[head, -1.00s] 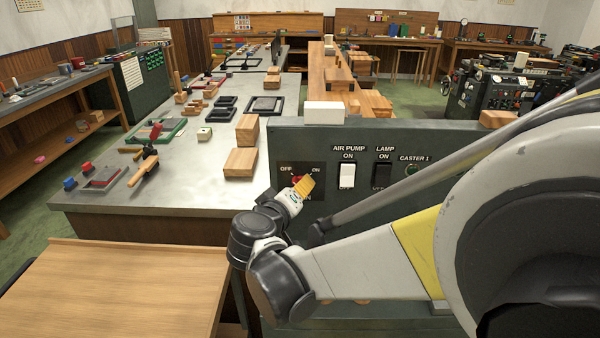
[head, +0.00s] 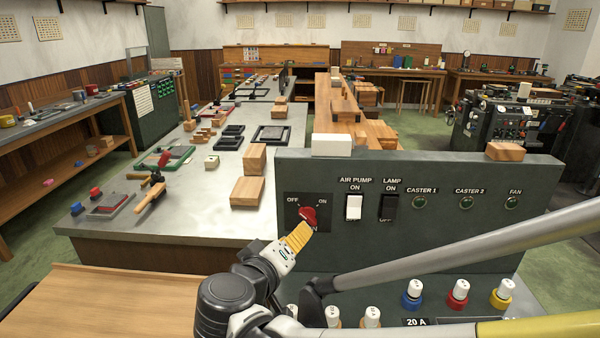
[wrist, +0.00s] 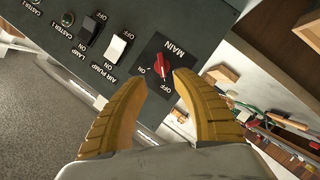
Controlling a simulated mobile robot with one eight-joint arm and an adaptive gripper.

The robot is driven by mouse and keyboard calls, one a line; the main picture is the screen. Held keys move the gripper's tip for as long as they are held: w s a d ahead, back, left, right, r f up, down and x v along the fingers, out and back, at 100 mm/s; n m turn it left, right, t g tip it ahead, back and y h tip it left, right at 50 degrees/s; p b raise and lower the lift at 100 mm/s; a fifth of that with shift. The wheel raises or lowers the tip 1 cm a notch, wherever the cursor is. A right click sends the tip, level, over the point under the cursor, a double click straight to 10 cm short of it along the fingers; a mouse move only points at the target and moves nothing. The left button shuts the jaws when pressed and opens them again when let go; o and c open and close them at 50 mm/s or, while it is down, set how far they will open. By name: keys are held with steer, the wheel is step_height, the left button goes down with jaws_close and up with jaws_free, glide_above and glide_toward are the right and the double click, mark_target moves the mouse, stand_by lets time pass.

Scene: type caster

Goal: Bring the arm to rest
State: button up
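My gripper (head: 305,230) has yellow ribbed fingers and is just below and in front of the red MAIN knob (head: 308,215) on the dark green panel (head: 430,180). In the wrist view, the two fingers of my gripper (wrist: 161,78) stand apart with nothing held between them. The red knob (wrist: 162,65) shows just beyond the fingertips, between them in the picture. It looks clear of the fingers. My arm reaches in from the lower right of the head view, low in front of the panel.
The panel also carries a white air pump switch (head: 353,207), a black lamp switch (head: 388,207) and green indicators. Coloured caps (head: 457,292) stand on the ledge below. A wooden board (head: 110,305) is at lower left. A metal bench (head: 215,190) with wooden blocks lies behind.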

steer(key=s+d+f+m+g+y, duration=0.1)
steer(key=s+d+f+g, duration=0.15)
steer(key=d, duration=0.65)
steer(key=s+d+f+m+g, duration=0.2)
steer(key=s+d+g, duration=0.15)
steer(key=d, duration=0.45)
steer(key=s+d+f+m+y, duration=0.1)
steer(key=s+d+m+y, duration=0.1)
steer(key=s, duration=0.8)
steer(key=shift+d+f+m+g+y, duration=0.3)
steer(key=shift+d+f+m+y, duration=0.1)
steer(key=shift+d+y, duration=0.6)
